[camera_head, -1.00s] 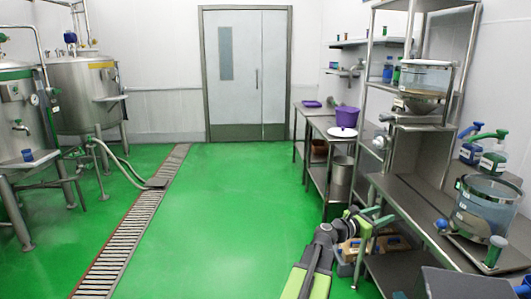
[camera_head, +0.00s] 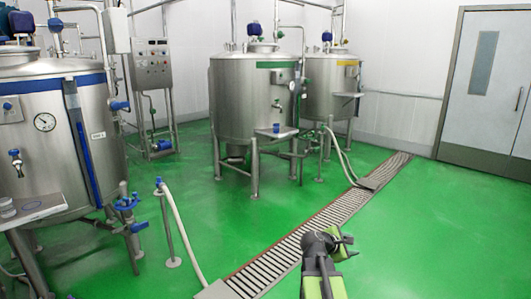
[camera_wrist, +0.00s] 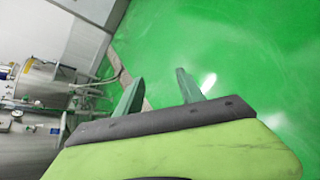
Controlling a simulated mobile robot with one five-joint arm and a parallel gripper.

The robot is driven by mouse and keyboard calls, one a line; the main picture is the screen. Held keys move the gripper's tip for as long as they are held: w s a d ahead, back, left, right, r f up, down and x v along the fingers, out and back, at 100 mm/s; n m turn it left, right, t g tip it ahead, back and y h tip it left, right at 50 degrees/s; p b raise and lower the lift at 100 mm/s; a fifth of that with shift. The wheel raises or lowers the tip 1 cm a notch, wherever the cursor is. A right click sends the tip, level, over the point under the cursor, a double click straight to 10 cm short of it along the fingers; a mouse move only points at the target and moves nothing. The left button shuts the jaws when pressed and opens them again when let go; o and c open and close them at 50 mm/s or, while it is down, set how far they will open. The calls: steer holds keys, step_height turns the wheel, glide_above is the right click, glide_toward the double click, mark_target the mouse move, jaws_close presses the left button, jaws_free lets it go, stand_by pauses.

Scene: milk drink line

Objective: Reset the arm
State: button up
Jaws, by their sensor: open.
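My gripper (camera_wrist: 158,92) is open in the wrist view, its two green fingers spread apart with nothing between them. Green floor and a strip of drain show beyond the fingers. In the head view my green and dark grey arm (camera_head: 322,262) shows at the bottom, right of centre, above the floor by the drain. The fingertips cannot be made out clearly there.
A steel tank with a blue band (camera_head: 60,125) stands at the left, and tanks with green (camera_head: 250,105) and yellow (camera_head: 331,95) labels stand behind. A floor drain (camera_head: 335,215) runs diagonally. Hoses and a blue valve (camera_head: 127,203) are near the left tank. Floor at the right (camera_head: 440,230) is clear.

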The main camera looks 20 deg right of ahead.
steer(key=w+a+f+m+t+y, duration=0.1)
steer(key=w+a+f+y, duration=0.25)
steer(key=a, duration=1.05)
steer(key=w+a+f+m+y, duration=0.2)
steer(key=w+a+f, duration=0.15)
steer(key=a, duration=1.05)
steer(key=s+a+f+m+g+y, duration=0.25)
steer(key=s+a+m, duration=0.2)
steer(key=a, duration=0.35)
steer(key=s+a+f+m+g+y, duration=0.1)
steer(key=s+a+f+m+y, duration=0.3)
steer(key=a, duration=0.4)
step_height(320, 180, up, 16)
steer(key=s+m+p, duration=0.1)
steer(key=p, duration=1.3)
steer(key=shift+p, duration=0.4)
steer(key=shift+a+f, duration=0.1)
steer(key=shift+c, duration=0.4)
